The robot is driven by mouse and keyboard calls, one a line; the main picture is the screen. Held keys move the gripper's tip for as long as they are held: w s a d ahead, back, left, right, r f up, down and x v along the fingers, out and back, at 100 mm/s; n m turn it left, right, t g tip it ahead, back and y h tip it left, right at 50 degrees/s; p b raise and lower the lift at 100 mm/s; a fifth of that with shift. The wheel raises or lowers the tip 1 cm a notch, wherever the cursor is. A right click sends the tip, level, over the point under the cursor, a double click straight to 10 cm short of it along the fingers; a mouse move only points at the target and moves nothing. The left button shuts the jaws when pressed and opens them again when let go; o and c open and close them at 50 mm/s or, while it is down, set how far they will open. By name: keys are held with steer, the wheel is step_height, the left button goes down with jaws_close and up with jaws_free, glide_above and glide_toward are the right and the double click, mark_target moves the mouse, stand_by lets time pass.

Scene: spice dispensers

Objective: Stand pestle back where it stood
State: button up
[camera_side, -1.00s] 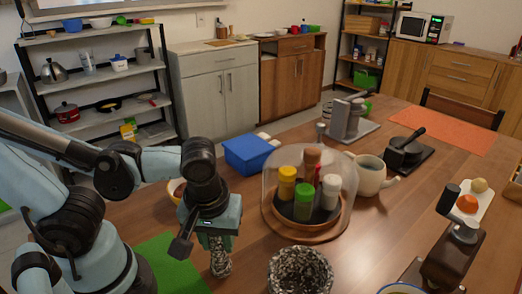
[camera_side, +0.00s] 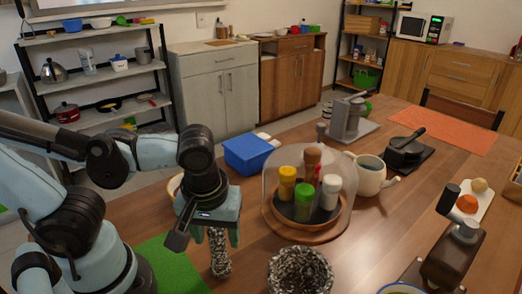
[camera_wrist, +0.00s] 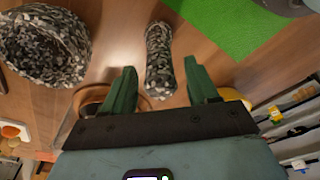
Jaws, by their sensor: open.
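The pestle (camera_side: 220,258), speckled black and white, stands upright on the wooden table next to the green mat (camera_side: 170,265). In the wrist view the pestle (camera_wrist: 159,62) shows between my two green fingers, with gaps on both sides. My gripper (camera_side: 216,240) is open, just above and around the pestle's top end, not clamped on it. It also shows in the wrist view (camera_wrist: 161,70). The speckled mortar (camera_side: 300,271) stands to the right of the pestle, apart from it; it is at the left in the wrist view (camera_wrist: 42,45).
A glass dome (camera_side: 345,185) over several spice dispensers on a round wooden base stands to the right of my gripper. A blue box (camera_side: 248,154) and a partly hidden yellow-and-white bowl (camera_side: 174,184) lie behind. Bare table lies between pestle and mortar.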

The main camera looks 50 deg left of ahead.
steer(key=r, duration=0.6)
steer(key=s+d+r, duration=0.1)
steer(key=r, duration=0.2)
steer(key=shift+r, duration=0.35)
steer(key=w+a+f+m+t+h, duration=0.1)
steer(key=w+a+f+m+t, duration=0.3)
steer(key=w+a+m+t, duration=0.2)
steer(key=w+a+m, duration=0.2)
steer(key=w+m, duration=0.1)
steer(key=w, duration=0.1)
steer(key=shift+w+f, duration=0.25)
steer(key=shift+f, duration=0.05)
